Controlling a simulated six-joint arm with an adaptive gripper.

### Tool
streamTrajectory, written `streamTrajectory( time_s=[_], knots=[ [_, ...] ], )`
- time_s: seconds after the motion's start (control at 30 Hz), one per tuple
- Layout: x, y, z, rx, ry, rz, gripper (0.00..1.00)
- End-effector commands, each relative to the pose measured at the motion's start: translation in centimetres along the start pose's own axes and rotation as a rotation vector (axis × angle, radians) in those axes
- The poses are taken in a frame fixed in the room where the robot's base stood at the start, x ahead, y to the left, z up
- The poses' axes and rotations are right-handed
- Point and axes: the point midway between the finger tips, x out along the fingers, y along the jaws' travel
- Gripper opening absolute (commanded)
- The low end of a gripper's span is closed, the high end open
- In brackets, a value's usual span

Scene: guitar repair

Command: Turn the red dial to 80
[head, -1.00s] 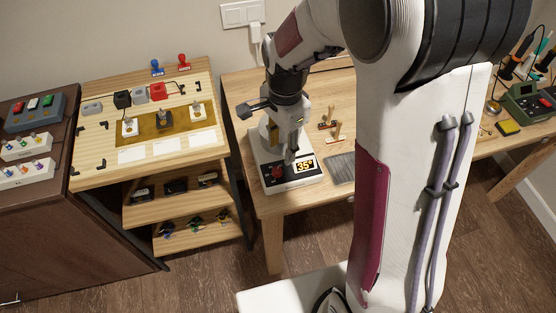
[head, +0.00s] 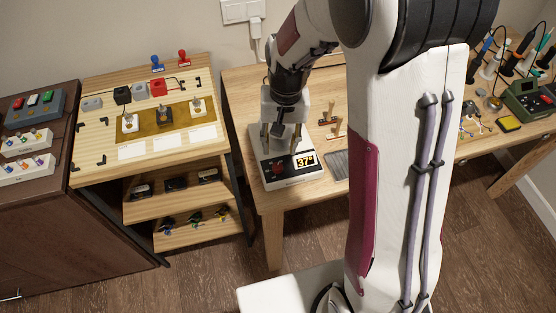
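The red dial (head: 278,169) sits on the dark front panel of a white box-shaped device (head: 292,184) near the left end of the wooden desk. The lit display (head: 305,160) to the right of the dial reads 37°. My gripper (head: 280,146) points down over the device, behind the dial in the picture. Its two fingers look spread apart, with nothing seen held between them. The gripper appears clear of the dial, though its exact height above the device is hard to tell. The gripper and wrist hide the rear of the device.
A grey mat (head: 336,165) and small wooden-handled tools (head: 330,121) lie right of the device. My arm hides the desk's middle. A green soldering station (head: 528,101) stands far right. A workbench (head: 92,172) with pickups and stamps stands left, beside a brown cabinet (head: 40,229).

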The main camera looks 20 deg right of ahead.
Motion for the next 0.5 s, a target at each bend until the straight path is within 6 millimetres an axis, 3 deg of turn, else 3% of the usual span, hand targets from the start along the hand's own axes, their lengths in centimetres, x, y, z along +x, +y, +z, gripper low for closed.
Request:
streamTrajectory(
  time_s=[0.5],
  knots=[
    [0.01,-0.01,-0.02,-0.050,0.001,0.000,0.37]
  ],
)
